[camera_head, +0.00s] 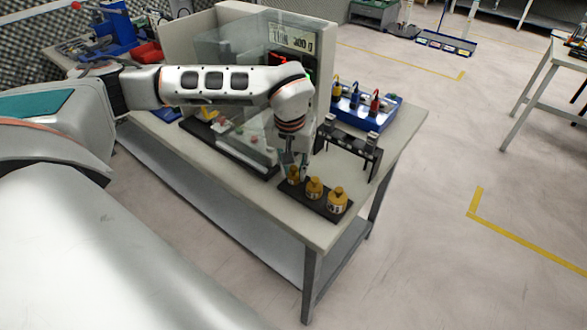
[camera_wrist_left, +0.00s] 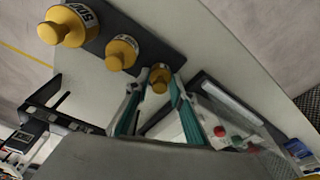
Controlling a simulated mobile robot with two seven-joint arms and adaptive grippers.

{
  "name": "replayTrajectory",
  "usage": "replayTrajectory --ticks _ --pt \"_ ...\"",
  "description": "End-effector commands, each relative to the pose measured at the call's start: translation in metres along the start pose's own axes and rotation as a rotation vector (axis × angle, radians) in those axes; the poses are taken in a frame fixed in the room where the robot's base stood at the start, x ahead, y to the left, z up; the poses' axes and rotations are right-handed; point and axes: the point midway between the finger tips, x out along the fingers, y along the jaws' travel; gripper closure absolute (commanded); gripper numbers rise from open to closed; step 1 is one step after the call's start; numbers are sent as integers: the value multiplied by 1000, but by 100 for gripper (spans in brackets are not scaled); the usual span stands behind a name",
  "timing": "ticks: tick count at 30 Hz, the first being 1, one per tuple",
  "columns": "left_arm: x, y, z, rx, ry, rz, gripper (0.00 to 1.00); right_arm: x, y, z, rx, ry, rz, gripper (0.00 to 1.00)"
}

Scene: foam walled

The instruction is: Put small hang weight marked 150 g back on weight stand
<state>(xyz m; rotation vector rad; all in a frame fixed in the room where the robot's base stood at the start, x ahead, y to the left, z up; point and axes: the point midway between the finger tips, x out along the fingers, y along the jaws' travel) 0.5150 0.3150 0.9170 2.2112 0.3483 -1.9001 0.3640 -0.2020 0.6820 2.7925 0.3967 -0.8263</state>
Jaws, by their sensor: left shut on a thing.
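The small brass weight (camera_head: 294,174) is at the left end of the dark weight stand (camera_head: 302,197); its marking is not readable. In the left wrist view the weight (camera_wrist_left: 160,80) sits between the fingertips over the plate's end (camera_wrist_left: 150,40); I cannot tell whether its base touches the plate. My left gripper (camera_head: 294,165) points down from above and is shut on this weight; its fingers also show in the wrist view (camera_wrist_left: 159,84). A middle brass weight (camera_head: 314,187) and a larger one (camera_head: 338,200) stand upright beside it. My right gripper is not in view.
A black bracket-like rack (camera_head: 350,147) stands close behind the weights. A blue tray (camera_head: 374,116) with several small bottles is farther back. The table's front edge is near the stand.

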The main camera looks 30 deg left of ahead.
Motion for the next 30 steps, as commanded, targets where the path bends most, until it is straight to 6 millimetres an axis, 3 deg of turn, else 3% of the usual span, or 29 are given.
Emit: replayTrajectory --ticks 4,5,6,20,30 --pt "3 0 1 0 -1 -1 100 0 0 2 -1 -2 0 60" --pt "3 0 1 -1 -1 -1 69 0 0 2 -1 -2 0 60" --pt "3 0 1 0 -1 -1 60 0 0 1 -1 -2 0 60" --pt "-6 0 -1 0 3 1 60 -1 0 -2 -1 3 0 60" --pt "-70 0 -2 0 5 1 60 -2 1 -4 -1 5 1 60"
